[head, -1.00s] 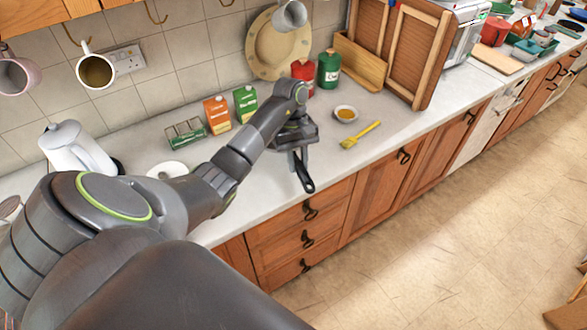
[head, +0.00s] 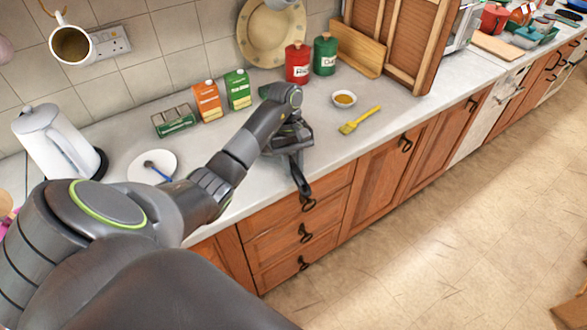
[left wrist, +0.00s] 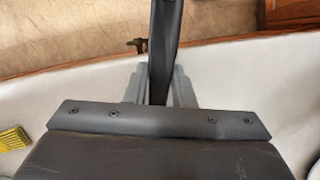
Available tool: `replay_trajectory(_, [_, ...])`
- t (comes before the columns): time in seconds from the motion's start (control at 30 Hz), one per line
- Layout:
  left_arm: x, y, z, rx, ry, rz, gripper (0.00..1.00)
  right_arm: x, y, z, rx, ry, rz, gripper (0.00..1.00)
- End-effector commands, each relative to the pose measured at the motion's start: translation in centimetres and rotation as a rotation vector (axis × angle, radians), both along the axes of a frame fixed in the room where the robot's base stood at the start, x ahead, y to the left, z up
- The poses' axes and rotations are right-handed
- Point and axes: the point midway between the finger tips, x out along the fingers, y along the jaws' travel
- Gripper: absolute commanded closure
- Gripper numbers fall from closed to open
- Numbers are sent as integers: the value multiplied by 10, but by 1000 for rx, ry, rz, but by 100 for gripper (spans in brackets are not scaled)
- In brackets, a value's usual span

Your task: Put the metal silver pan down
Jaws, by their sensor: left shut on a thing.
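My left gripper (head: 292,150) is over the front part of the counter, in front of the red and green canisters. It is shut on a black handle (head: 302,180), which sticks out past the counter's front edge above the drawers. The handle (left wrist: 164,45) also runs between the grey fingers (left wrist: 160,88) in the left wrist view. The pan's silver body cannot be made out; my gripper and wrist cover that area. I cannot tell whether the pan touches the counter. My right gripper is not in view.
A small bowl (head: 344,99) and a yellow brush (head: 359,120) lie right of the gripper. The red canister (head: 297,63) and green canister (head: 325,55) stand behind.

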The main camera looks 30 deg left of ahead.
Motion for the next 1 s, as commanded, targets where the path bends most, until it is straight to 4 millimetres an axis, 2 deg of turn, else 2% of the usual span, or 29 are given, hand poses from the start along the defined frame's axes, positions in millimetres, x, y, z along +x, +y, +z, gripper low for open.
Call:
replay_trajectory(0.2, [0,0,0,-1,1,0,100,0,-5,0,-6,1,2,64])
replay_trajectory(0.23, [-1,0,-1,-2,3,1,74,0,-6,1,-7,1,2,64])
replay_trajectory(0.37, [-1,0,0,-2,3,0,57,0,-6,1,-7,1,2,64])
replay_trajectory(0.73, [0,0,4,-1,2,0,56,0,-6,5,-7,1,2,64])
replay_trajectory(0.87, [2,3,17,-1,2,1,56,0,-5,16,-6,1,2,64])
replay_trajectory(1.0, [6,7,38,-2,1,0,56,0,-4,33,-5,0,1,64])
